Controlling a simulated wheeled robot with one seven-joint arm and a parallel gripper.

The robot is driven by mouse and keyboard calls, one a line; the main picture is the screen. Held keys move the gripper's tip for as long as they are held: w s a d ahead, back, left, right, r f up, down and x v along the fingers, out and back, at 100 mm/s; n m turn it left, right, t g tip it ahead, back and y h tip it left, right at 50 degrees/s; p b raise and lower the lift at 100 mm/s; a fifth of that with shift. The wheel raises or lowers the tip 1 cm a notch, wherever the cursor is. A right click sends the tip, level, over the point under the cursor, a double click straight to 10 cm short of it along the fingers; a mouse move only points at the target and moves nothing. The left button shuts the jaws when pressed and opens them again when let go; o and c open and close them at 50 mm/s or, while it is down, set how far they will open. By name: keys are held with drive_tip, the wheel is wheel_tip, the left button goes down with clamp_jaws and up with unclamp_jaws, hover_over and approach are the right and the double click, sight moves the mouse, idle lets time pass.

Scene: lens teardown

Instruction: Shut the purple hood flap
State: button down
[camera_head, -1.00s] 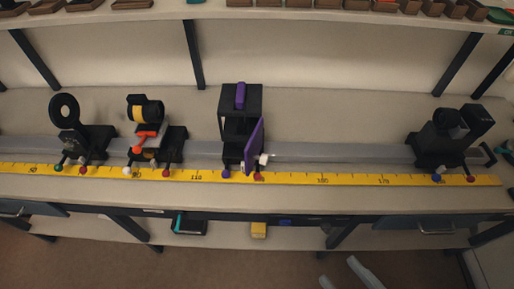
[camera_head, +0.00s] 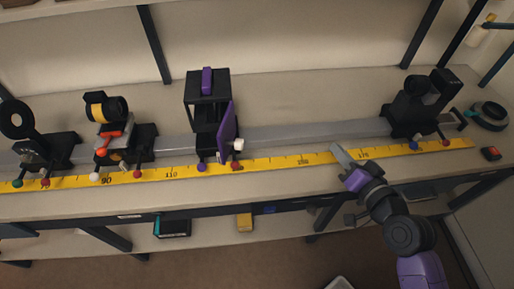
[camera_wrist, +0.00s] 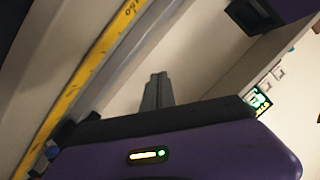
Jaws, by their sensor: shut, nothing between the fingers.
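The purple hood flap (camera_head: 226,134) hangs on the near right side of a black box-shaped hood (camera_head: 206,103) on the rail. The flap stands swung out from the hood, with a white knob (camera_head: 238,144) on its face. A purple block (camera_head: 207,80) sits on top of the hood. My gripper (camera_head: 338,152) is shut and empty, over the rule to the right of the flap and well apart from it. In the wrist view the shut fingers (camera_wrist: 157,90) point up the picture; the flap is not recognisable there.
A grey rail (camera_head: 290,134) and yellow rule (camera_head: 290,162) run along the bench. Two black mounts, one a ring holder (camera_head: 18,118), stand left of the hood. Another black mount (camera_head: 412,110) stands at the right. The rail between hood and right mount is clear.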

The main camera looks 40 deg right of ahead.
drive_tip(key=w+r+m+t+y+b, duration=0.1)
drive_tip(key=w+r+m+t+y, duration=0.1)
drive_tip(key=w+r+y, duration=0.4)
drive_tip(key=s+a+r+n+g+y, duration=0.1)
drive_tip(key=s+a+n+g+y, duration=0.4)
drive_tip(key=a+y, duration=0.55)
drive_tip(key=w+a+m+t+p, duration=0.1)
drive_tip(key=w+a+t, duration=0.1)
drive_tip(key=w+a, duration=0.6)
drive_tip(key=shift+w+a+p, duration=0.15)
drive_tip(key=shift+w+p, duration=0.15)
drive_tip(key=shift+w, duration=0.15)
drive_tip(key=shift+a+m, duration=0.1)
drive_tip(key=shift+m, duration=0.2)
